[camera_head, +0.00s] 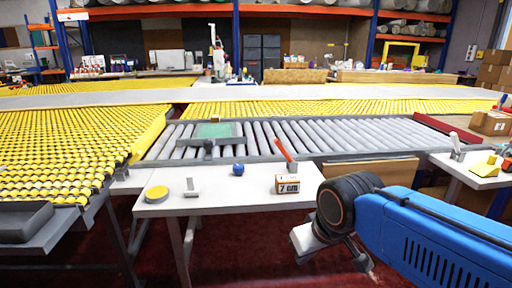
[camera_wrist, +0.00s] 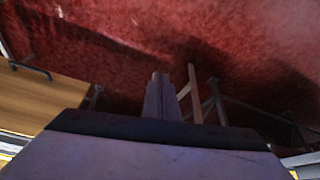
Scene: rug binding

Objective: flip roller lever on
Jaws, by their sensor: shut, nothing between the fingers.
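The lever is not in the wrist view.
A white table (camera_head: 225,200) in front of the rollers holds a yellow disc (camera_head: 157,193), a small grey piece (camera_head: 192,187), a blue ball (camera_head: 238,169) and the 7 GUM box (camera_head: 287,184). Yellow roller beds (camera_head: 70,140) lie left. Another white table (camera_head: 470,172) stands right.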

